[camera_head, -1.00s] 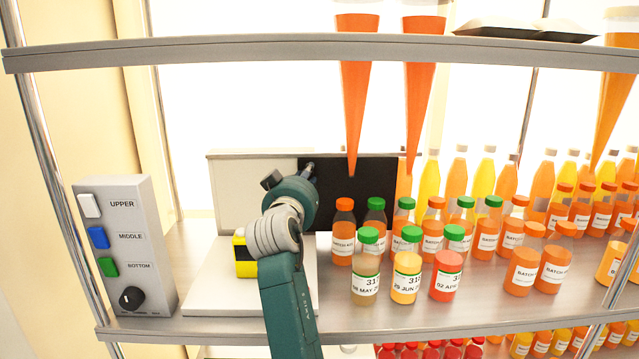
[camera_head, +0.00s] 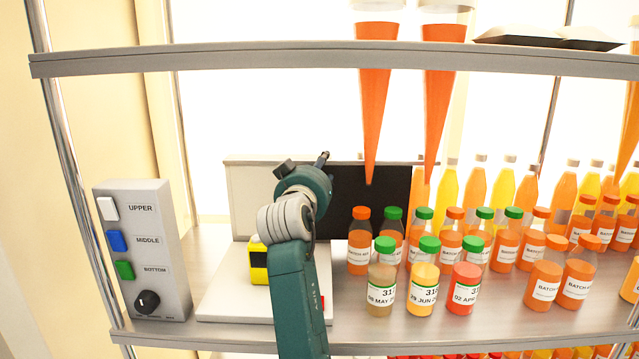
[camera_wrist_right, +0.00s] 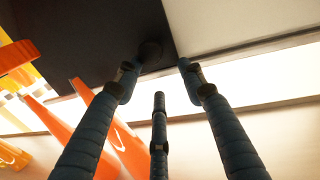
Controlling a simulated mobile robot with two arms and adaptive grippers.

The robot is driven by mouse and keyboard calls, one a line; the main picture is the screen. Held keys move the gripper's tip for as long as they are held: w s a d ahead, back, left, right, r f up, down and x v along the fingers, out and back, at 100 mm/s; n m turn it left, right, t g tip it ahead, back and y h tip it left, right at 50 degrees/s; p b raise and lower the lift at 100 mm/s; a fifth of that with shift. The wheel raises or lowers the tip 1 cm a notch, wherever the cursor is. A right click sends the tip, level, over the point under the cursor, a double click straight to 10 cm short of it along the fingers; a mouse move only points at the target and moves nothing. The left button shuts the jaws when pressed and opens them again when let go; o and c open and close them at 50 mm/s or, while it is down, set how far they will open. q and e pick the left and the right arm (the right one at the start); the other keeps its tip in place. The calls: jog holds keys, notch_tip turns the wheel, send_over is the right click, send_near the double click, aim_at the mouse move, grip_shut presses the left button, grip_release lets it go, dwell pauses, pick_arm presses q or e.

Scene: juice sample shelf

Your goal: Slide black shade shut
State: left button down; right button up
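The black shade (camera_head: 385,195) is a flat dark panel at the back of the shelf, to the right of a pale panel (camera_head: 252,195). In the right wrist view the shade (camera_wrist_right: 85,35) shows a round dark knob (camera_wrist_right: 150,52) near its edge beside the pale panel (camera_wrist_right: 215,22). My right gripper (camera_wrist_right: 158,76) is open, its fingers spread just short of the knob, with no clear grip on it. In the head view my right arm covers the shade's left part, and most of the gripper is hidden. My left gripper is not in view.
A switch box (camera_head: 145,250) stands at the left. A yellow device (camera_head: 258,262) sits on a pale base (camera_head: 232,300) beside my arm. Several juice bottles (camera_head: 422,290) crowd the shelf in front and right of the shade. Orange cones (camera_head: 372,120) hang close before it.

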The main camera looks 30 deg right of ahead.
notch_tip(320, 180, up, 6)
jog(key=shift+r, duration=0.2)
jog(key=shift+w+d, duration=0.1)
